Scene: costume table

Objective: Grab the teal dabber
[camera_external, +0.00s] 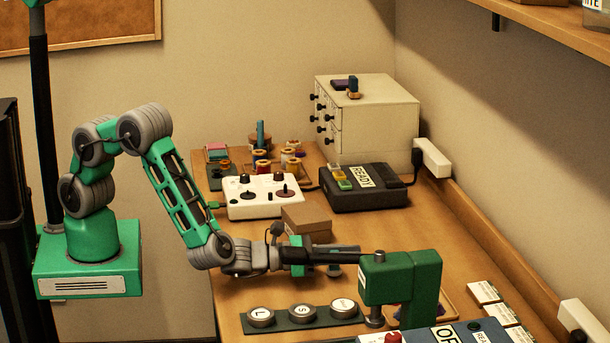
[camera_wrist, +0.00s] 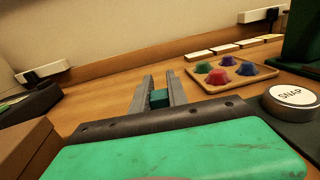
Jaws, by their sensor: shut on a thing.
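My gripper (camera_wrist: 159,92) is shut on the teal dabber (camera_wrist: 159,98), which shows as a small dark teal block between the two grey fingers in the wrist view. Most of its body is hidden by the fingers and the gripper's housing. In the external view my gripper (camera_external: 345,254) reaches right, low over the table, behind the row of round buttons. I cannot make out the dabber clearly there, nor tell whether it touches the table.
A wooden tray (camera_wrist: 246,80) with several coloured domed pieces lies right of my gripper. The SNAP button (camera_wrist: 290,97) is nearer on the right. A green press (camera_external: 402,280) stands right of my gripper. A cardboard box (camera_external: 306,222) and a black READY device (camera_external: 364,188) stand behind.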

